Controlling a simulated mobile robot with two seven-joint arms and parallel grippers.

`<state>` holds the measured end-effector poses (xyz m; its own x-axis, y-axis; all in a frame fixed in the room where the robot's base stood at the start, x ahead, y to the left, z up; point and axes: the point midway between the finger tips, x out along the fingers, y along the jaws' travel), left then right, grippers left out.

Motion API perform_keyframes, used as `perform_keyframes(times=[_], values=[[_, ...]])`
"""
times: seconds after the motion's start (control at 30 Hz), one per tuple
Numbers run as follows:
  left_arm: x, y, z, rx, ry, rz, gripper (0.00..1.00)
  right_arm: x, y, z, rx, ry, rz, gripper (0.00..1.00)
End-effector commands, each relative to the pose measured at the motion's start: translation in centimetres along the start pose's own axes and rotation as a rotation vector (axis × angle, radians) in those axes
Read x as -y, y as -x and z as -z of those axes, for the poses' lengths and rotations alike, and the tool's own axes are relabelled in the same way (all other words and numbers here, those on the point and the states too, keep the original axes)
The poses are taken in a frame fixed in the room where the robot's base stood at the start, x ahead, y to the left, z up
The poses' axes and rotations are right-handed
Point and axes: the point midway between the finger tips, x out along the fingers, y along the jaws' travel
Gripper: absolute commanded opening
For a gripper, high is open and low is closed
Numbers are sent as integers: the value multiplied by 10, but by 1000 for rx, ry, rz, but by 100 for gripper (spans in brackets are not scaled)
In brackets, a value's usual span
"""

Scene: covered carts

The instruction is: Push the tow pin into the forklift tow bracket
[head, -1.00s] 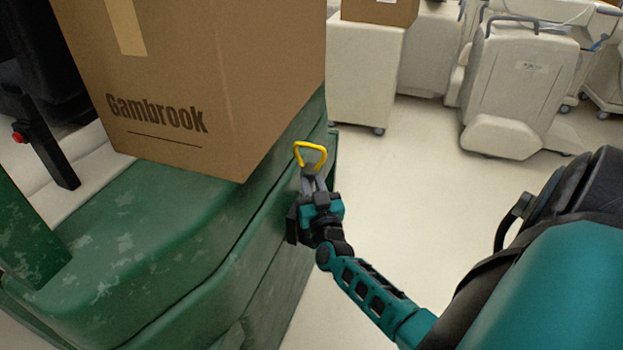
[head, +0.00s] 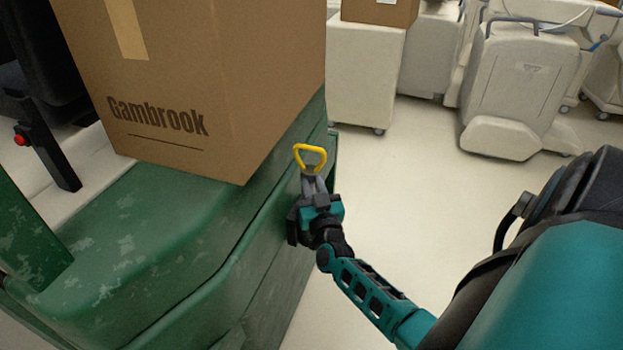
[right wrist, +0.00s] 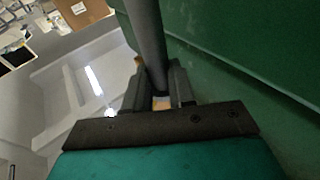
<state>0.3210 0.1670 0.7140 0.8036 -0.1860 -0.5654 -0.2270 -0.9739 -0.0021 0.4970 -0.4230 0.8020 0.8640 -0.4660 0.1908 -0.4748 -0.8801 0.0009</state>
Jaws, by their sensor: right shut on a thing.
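The tow pin's yellow loop handle (head: 310,158) sticks up above my right gripper (head: 313,186) at the side of the green forklift (head: 265,240). In the right wrist view the grey shaft of the tow pin (right wrist: 146,40) runs between the fingers of my right gripper (right wrist: 160,92), which is shut on it. The forklift's green side (right wrist: 235,80) lies close to the shaft there. The tow bracket is not clearly visible, so I cannot tell whether the pin is in it. My left gripper is not in view.
A large cardboard box (head: 190,90) marked "Gambrook" stands on the forklift, just left of my right gripper. Pale covered carts (head: 520,85) stand at the back. The pale floor (head: 420,190) to the right of the forklift is clear.

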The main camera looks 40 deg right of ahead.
Motion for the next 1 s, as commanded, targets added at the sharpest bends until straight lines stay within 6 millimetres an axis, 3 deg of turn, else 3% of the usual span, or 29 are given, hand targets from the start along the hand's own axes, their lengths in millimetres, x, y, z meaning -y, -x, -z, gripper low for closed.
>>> perform_keyframes(times=[0.4, 1.0], values=[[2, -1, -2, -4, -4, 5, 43, 0, -1, 2, -6, -1, -1, 0], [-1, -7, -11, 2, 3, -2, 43, 0, 2, -13, -7, -2, -2, 0]])
